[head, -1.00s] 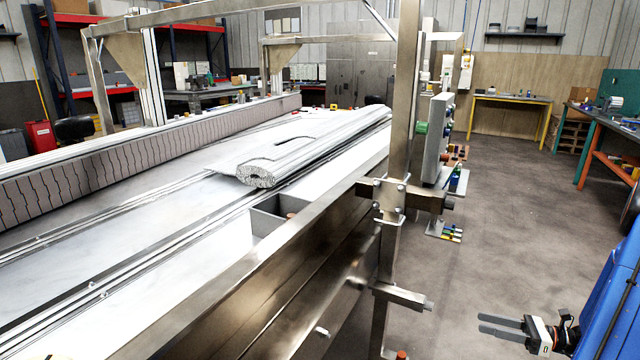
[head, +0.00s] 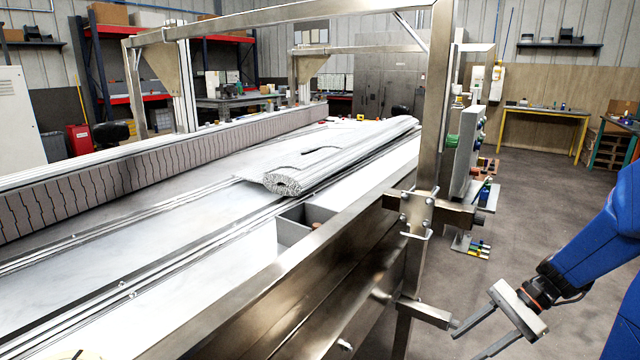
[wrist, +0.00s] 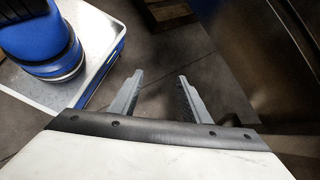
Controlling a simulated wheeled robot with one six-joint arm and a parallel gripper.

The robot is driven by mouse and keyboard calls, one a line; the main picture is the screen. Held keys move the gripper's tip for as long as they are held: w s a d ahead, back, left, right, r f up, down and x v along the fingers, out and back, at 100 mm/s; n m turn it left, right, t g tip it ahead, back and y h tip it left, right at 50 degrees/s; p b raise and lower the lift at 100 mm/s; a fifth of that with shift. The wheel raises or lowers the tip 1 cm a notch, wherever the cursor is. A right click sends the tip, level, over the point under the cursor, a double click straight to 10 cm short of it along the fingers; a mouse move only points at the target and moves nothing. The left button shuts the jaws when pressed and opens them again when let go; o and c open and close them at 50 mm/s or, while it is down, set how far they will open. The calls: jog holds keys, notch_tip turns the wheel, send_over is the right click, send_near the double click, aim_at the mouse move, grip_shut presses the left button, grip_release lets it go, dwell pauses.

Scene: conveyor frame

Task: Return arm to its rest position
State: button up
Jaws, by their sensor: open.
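My gripper (head: 468,342) is at the lower right of the head view, on the end of my blue arm. Its two fingers are apart and nothing is between them. It is to the right of the conveyor frame's upright post, over the floor side. In the wrist view my gripper (wrist: 160,88) also shows two spread, empty fingers above dark floor. Part of my blue and white body shows at the upper left there.
The conveyor (head: 130,262) fills the left and middle, with a ribbed grey bundle (head: 300,170) on it. A metal post (head: 432,120) with a bracket (head: 425,312) stands close to my gripper. Open floor (head: 545,200) lies to the right. A yellow-legged table (head: 540,110) stands behind.

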jog(key=s+a+r+n+t+h, duration=0.2)
jog(key=s+r+n+h, duration=0.2)
jog(key=s+r+n, duration=0.1)
jog(key=s+a+r+n+t+h, duration=0.3)
jog(key=s+r+n+h, duration=0.1)
jog(key=s+n, duration=0.4)
jog(key=shift+s+a+r+t+h, duration=0.3)
jog(key=shift+s+r+h, duration=0.05)
jog(key=shift+s+h, duration=0.25)
dwell(0.6)
